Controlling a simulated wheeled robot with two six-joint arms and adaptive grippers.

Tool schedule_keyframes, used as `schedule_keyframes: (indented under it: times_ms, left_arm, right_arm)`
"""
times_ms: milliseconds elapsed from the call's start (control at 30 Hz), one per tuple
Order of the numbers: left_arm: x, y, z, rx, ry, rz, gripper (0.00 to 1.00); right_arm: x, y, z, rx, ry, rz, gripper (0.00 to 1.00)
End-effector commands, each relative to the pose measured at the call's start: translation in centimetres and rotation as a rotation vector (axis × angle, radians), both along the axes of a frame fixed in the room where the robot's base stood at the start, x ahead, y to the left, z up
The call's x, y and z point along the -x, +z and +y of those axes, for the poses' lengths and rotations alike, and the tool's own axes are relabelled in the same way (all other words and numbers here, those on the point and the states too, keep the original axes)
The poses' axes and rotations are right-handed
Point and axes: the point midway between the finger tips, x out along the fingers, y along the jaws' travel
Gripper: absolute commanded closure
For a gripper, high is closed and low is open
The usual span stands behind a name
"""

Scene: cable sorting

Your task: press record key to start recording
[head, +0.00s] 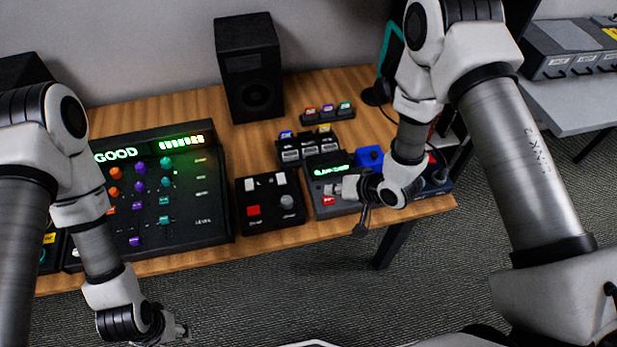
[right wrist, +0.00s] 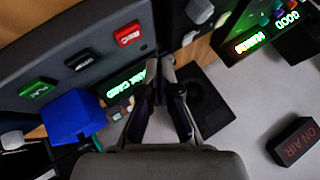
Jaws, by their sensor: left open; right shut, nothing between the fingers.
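The recorder (head: 322,208) is a dark box on the table with a lit green display (head: 331,170); the text is partly hidden, ending in "CARD" in the right wrist view (right wrist: 125,84). Its red key (head: 329,200) shows at the front left; the right wrist view shows this red key (right wrist: 128,34), a black key (right wrist: 82,60) and a green key (right wrist: 37,88) in a row. My right gripper (head: 338,188) is shut and empty over the recorder, near the red key; contact cannot be told. My left gripper (head: 184,331) is open and empty, in front of the table.
A mixer (head: 190,225) reading "GOOD" stands left, with a small black switch box (head: 262,226) between it and the recorder. A blue block (head: 370,156) sits at the recorder's back right. Behind are labelled card holders (head: 308,149) and a speaker (head: 250,75).

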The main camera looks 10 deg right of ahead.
Motion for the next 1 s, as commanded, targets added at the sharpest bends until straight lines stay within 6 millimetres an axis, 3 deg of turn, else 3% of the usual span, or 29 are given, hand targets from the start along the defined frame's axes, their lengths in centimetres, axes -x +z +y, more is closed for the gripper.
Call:
schedule_keyframes:
  times_ms: [33, 100, 267, 667, 1000]
  left_arm:
    - [0.0, 1.9, 0.0, 0.0, 0.0, 0.001, 0.54]
    - [0.0, 2.8, 0.0, 0.0, 0.0, 0.001, 0.54]
    - [0.1, 3.2, 0.0, 0.0, -0.001, 0.002, 0.54]
    - [0.0, 2.6, 0.0, 0.0, 0.0, 0.001, 0.54]
    - [0.1, -1.3, 0.0, 0.0, -0.001, 0.001, 0.54]
  right_arm:
    - [-0.7, 2.5, 0.1, 0.001, 0.001, -0.019, 1.0]
    - [-1.3, 4.1, 0.1, 0.002, 0.003, -0.035, 1.0]
    - [-1.8, 5.3, 0.1, 0.003, 0.002, -0.05, 1.0]
    - [-1.8, 4.6, 0.1, 0.003, 0.002, -0.05, 1.0]
    - [-1.7, 0.0, 0.0, 0.003, 0.002, -0.049, 1.0]
